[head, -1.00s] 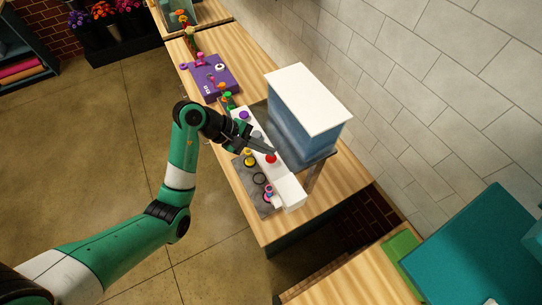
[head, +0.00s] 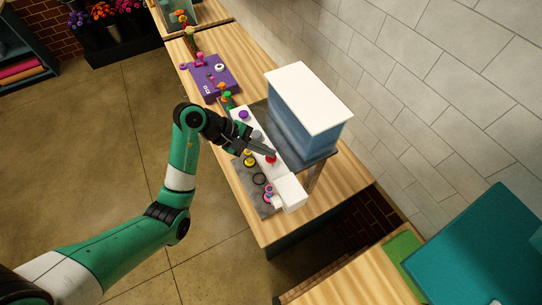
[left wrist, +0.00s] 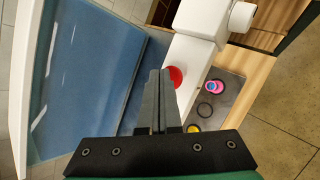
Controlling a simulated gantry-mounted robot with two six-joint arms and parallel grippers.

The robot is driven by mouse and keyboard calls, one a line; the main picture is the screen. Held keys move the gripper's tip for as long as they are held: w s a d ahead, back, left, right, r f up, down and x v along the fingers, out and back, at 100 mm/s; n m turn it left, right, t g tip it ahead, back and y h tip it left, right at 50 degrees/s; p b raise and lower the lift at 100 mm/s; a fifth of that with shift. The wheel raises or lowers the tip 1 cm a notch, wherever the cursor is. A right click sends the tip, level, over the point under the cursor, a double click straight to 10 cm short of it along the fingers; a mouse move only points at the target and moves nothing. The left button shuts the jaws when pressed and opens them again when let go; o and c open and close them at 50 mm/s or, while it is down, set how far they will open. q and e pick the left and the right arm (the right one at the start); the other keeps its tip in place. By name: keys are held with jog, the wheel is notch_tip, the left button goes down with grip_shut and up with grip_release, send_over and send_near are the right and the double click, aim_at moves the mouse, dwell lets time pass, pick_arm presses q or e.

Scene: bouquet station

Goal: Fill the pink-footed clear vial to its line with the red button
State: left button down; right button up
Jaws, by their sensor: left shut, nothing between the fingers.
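The red button (head: 271,160) sits on top of the white dispenser bar; it also shows in the left wrist view (left wrist: 176,77), partly behind my fingers. My left gripper (head: 273,154) is shut and empty, its fingertips right at the button in the head view; whether they touch it I cannot tell. The fingers show in the left wrist view (left wrist: 160,74). The pink-footed vial (head: 268,191) stands on the grey mat near the bar's near end. In the left wrist view the vial (left wrist: 214,87) appears from above as pink with blue inside; its line and fill level cannot be made out. My right gripper is not in view.
The white dispenser bar (head: 290,193) also carries a purple button (head: 243,115) and a grey one. A yellow-ringed item (head: 249,160) and a dark ring (head: 259,179) are on the mat. A blue tank (head: 300,125) with a white top stands behind the bar.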

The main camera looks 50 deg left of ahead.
aim_at(267, 157)
pick_arm(q)
jog(key=shift+f+b, duration=0.3)
jog(key=shift+f, duration=0.15)
jog(key=shift+r, duration=0.1)
dwell(0.5)
jog(key=shift+r+p, duration=0.85)
jog(key=shift+r, duration=0.05)
notch_tip(267, 157, up, 5)
jog(key=p, duration=0.4)
jog(key=shift+r, duration=0.1)
dwell(2.5)
